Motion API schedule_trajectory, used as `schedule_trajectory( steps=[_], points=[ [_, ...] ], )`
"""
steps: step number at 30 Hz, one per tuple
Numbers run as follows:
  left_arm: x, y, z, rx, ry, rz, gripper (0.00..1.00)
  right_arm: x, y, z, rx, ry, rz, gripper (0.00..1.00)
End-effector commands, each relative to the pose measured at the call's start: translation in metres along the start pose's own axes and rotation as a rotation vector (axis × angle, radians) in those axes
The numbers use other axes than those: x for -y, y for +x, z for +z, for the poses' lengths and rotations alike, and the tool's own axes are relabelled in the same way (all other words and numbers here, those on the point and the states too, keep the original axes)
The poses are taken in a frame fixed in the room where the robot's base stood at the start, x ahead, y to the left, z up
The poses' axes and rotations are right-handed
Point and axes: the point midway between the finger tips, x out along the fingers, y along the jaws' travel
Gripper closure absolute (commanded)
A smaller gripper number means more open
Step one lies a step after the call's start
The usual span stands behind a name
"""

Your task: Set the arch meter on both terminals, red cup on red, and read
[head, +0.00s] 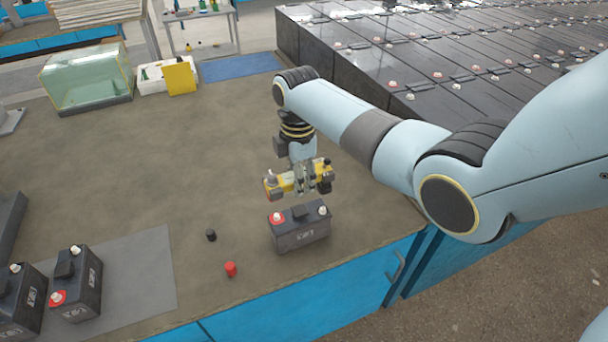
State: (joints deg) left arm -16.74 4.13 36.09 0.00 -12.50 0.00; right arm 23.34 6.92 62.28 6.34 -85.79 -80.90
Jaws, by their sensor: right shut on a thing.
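My right gripper (305,180) is shut on the yellow arch meter (283,182). It holds the meter above and a little behind a dark battery (300,234), and a gap seems to show between them. The meter has a reddish end at the left and a dark end at the right. The battery stands upright near the table's front edge. Its red-ringed terminal (277,217) is at the left and its plain light terminal (322,210) at the right. The meter's display cannot be read. My left gripper is not in view.
A red cap (231,269) and a black cap (211,235) stand on the table left of the battery. Two more batteries (77,284) stand on a grey mat (140,275) at the lower left. A glass tank (88,78) and a white tray (152,85) are at the back.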

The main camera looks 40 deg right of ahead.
Motion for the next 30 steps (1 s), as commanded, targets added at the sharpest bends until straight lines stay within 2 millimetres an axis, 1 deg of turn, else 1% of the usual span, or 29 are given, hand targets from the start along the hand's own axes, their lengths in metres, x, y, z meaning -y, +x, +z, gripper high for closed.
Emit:
schedule_trajectory(
  steps=[5,11,15,24,30],
  points=[
    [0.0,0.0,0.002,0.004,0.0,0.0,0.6,0.0,0.0,0.0,0.0,-0.001,0.001,1.0],
    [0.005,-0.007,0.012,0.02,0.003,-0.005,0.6,0.0,-0.002,0.0,0.0,-0.001,-0.001,1.0],
    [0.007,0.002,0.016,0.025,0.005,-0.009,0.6,0.0,0.01,0.0,0.0,-0.001,0.0,1.0],
    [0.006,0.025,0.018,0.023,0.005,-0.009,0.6,0.0,0.042,0.0,0.0,-0.002,0.0,1.0],
    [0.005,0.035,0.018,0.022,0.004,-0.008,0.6,0.0,0.056,0.0,0.0,-0.002,0.0,1.0]
  ],
)
